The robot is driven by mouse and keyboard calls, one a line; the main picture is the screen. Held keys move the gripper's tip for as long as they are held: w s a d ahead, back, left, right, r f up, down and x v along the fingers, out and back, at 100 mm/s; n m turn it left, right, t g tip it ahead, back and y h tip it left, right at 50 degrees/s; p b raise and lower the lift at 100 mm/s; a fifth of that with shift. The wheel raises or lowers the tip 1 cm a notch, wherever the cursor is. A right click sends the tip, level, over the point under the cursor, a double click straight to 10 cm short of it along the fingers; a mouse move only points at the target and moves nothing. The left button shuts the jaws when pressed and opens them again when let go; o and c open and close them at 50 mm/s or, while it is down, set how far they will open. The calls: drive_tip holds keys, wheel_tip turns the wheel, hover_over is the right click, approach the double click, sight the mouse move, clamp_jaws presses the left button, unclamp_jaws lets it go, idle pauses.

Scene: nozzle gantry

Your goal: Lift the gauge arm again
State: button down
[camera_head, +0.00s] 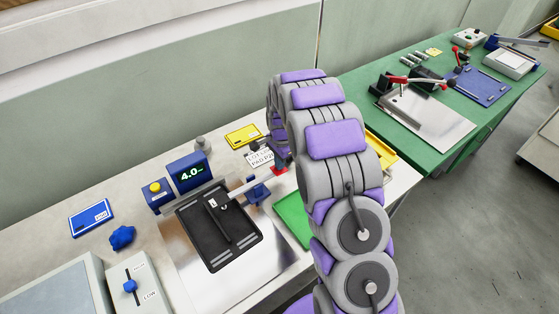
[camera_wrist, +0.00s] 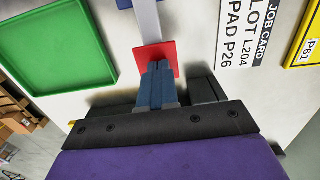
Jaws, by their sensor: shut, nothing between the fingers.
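The gauge arm (camera_head: 245,187) is a light grey bar running from over the black fixture (camera_head: 218,225) to a red end tab near my gripper in the head view. In the wrist view the gauge arm (camera_wrist: 147,20) comes down from the top edge and ends in the square red tab (camera_wrist: 155,52). My gripper (camera_wrist: 157,66) is shut and empty. Its blue-grey fingertips overlap the lower part of the tab in the picture; I cannot tell if they touch it. A blue display (camera_head: 188,173) reads about 4.0.
A green tray (camera_head: 292,217) lies right of the fixture, partly hidden by my arm. A HIGH/LOW switch box (camera_head: 138,285) stands front left. A green bench (camera_head: 455,150) with clamps is at right.

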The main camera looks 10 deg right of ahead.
drive_tip(key=shift+f+y+p, duration=0.4)
drive_tip(key=shift+p, duration=0.1)
drive_tip(key=shift+w+d+f+g+y+p, duration=0.1)
drive_tip(key=shift+d+f+g+y+p, duration=0.2)
drive_tip(key=shift+f+p, duration=0.25)
drive_tip(key=shift+f, duration=0.5)
drive_tip(key=shift+s, duration=0.25)
wheel_tip(320, 180, up, 18)
drive_tip(key=w+d+p, duration=0.1)
drive_tip(key=d+p, duration=0.1)
drive_tip(key=shift+w+d+f, duration=0.15)
drive_tip(key=shift+w+d, duration=0.15)
drive_tip(key=shift+d, duration=0.05)
